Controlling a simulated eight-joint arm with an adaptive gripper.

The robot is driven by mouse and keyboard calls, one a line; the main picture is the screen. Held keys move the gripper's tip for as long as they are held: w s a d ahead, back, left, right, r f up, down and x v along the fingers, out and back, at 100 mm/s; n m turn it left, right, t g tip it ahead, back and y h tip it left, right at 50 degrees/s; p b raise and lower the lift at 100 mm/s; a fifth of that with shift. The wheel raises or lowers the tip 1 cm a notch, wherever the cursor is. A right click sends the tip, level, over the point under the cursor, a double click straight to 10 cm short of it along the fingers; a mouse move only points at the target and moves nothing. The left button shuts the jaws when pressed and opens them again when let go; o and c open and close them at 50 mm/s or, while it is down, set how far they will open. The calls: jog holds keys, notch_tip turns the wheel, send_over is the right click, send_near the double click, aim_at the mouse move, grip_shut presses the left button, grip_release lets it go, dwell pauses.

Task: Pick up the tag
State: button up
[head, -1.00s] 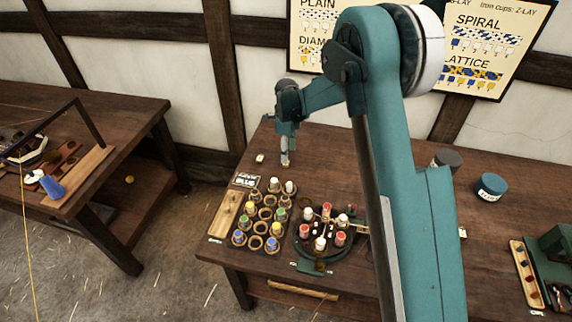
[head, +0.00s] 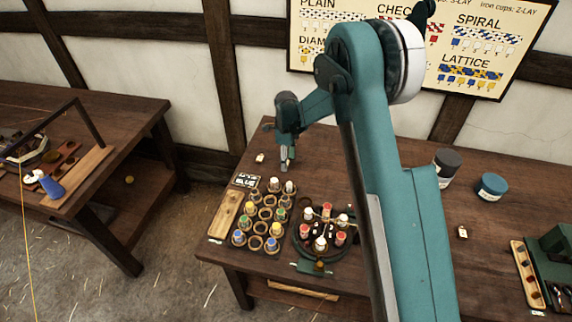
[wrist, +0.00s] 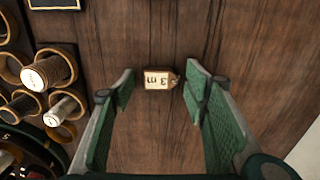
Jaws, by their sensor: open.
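The tag (wrist: 158,79) is a small cream label with dark marks and a small eyelet at its right end. It lies flat on the dark wooden table (wrist: 150,135). In the wrist view my gripper (wrist: 161,87) is open, its two green fingers on either side of the tag. No contact shows, and the height of the fingertips above the table is hard to tell. In the head view my gripper (head: 285,168) hangs over the table behind the bobbins. A small cream piece (head: 260,158) lies left of it there; I cannot tell whether it is the same tag.
Bobbins (wrist: 50,72) in a rack stand close to the left finger. The head view shows the rack's several bobbins (head: 250,208), a round stand (head: 320,245) with more bobbins, and a black BLUE sign (head: 245,181). Another small cream label (head: 462,232) and two jars (head: 492,186) are at right.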

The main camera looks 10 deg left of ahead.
dwell(0.3)
jog(key=c, duration=0.8)
jog(key=shift+o, duration=0.2)
notch_tip(320, 180, up, 10)
jog(key=shift+p, duration=0.3)
dwell(0.5)
